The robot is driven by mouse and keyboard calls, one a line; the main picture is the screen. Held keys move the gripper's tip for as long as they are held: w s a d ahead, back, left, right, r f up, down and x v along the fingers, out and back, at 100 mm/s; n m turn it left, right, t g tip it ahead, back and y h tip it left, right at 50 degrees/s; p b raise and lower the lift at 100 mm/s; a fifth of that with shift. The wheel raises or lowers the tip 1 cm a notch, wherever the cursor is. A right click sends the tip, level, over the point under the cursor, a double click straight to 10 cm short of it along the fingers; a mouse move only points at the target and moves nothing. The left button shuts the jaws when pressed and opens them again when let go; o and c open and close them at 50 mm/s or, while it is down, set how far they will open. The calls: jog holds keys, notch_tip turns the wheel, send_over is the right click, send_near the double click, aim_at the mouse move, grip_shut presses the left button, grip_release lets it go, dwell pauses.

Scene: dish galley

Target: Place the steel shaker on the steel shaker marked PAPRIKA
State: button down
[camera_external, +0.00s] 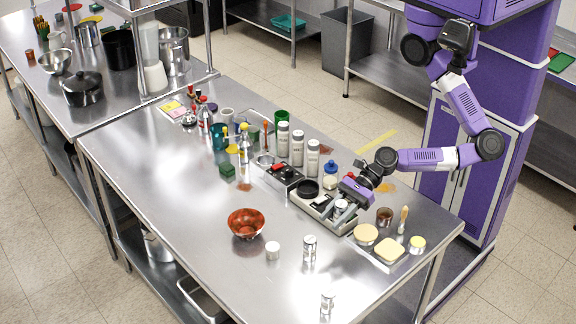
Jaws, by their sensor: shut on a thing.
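My gripper (347,209) is shut on a small steel shaker (340,206), low over the grey tray near the right part of the steel table. Its fingers hide part of the shaker, and I cannot tell whether it touches the tray. Two similar steel shakers stand upright near the table's front edge, one by the middle (310,246) and one nearer the corner (327,301). Three taller pale shakers or jars stand in a row behind the tray (297,148). Labels are too small to read, so I cannot tell which shaker is marked PAPRIKA.
The grey tray (312,206) holds a black round item. A red-brown bowl (246,223) and a white cup (272,250) stand in front of it. A board with round and square pale pieces (388,250) lies right of my gripper. The table's left front is clear.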

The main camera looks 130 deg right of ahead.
jog(key=w+d+r+n+g+y, duration=0.1)
jog(key=w+d+n+y, duration=0.1)
jog(key=w+d, duration=0.3)
jog(key=w+d+r+n+y, duration=0.2)
jog(key=w+y, duration=0.1)
jog(key=w, duration=0.3)
jog(key=w+a+r+n+g+y+b, duration=0.1)
jog(key=w+a+r+n+g+y, duration=0.15)
jog(key=w+r+n, duration=0.4)
notch_tip(320, 180, up, 9)
jog(key=n+g+y+b, duration=0.1)
jog(key=n+g+y, duration=0.1)
jog(key=g+y, duration=0.2)
send_over(328, 301)
jog(key=a, duration=0.1)
notch_tip(328, 301, down, 20)
jog(key=shift+s+a, duration=0.15)
jog(key=shift+f, duration=0.15)
jog(key=c, duration=0.9)
grip_release()
